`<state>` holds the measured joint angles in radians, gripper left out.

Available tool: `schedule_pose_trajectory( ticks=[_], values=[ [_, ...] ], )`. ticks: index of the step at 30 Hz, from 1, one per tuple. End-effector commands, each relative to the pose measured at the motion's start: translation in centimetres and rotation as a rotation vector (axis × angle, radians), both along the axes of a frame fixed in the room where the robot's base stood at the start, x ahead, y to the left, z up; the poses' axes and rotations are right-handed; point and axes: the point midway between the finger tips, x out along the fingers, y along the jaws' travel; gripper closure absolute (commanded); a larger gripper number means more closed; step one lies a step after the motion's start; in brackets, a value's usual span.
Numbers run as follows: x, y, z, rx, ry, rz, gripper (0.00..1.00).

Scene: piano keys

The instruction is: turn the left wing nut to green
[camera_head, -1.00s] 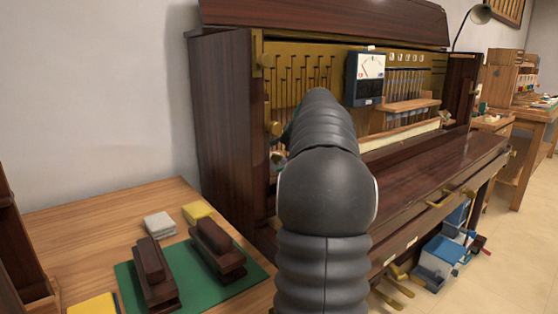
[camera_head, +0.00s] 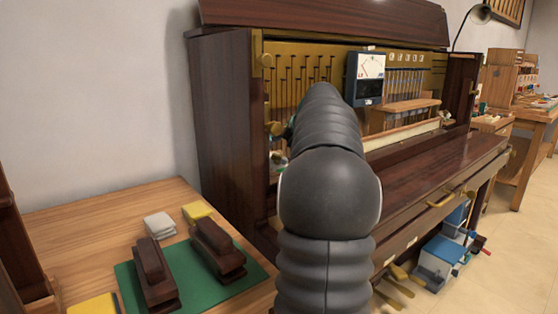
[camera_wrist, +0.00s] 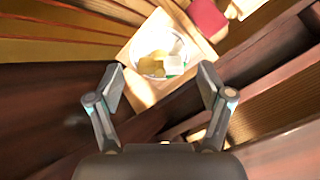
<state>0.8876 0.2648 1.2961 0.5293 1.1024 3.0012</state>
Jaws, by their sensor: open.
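In the wrist view, a brass wing nut (camera_wrist: 152,66) sits inside a pale round ring on a light wooden block (camera_wrist: 124,55). A white patch with a small green mark (camera_wrist: 174,64) lies at the ring's right side. My gripper (camera_wrist: 160,87) is open, with one finger pad on each side below the ring, and nothing is between the pads. The nut appears beyond the fingertips, apart from them. In the head view my own arm covers the gripper and most of the work spot inside the piano. I cannot tell the nut's exact angle.
The open upright piano (camera_head: 222,110) has brass rods inside and a meter box (camera_head: 365,78) with a needle dial. A wooden ledge (camera_head: 405,106) stands right of my arm. A red pad (camera_wrist: 207,17) is near the block. Dark wooden edges lie close around my gripper.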

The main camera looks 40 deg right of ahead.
Motion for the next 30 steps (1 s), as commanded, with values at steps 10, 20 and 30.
schedule_pose_trajectory(
  ticks=[10,20,30],
  values=[
    [-1.2,0.1,1.4,0.000,0.000,0.000,0.21],
    [-2.3,0.2,2.7,0.000,0.000,0.000,0.21],
    [-3.3,0.4,4.0,0.000,0.000,0.000,0.21]
  ],
)
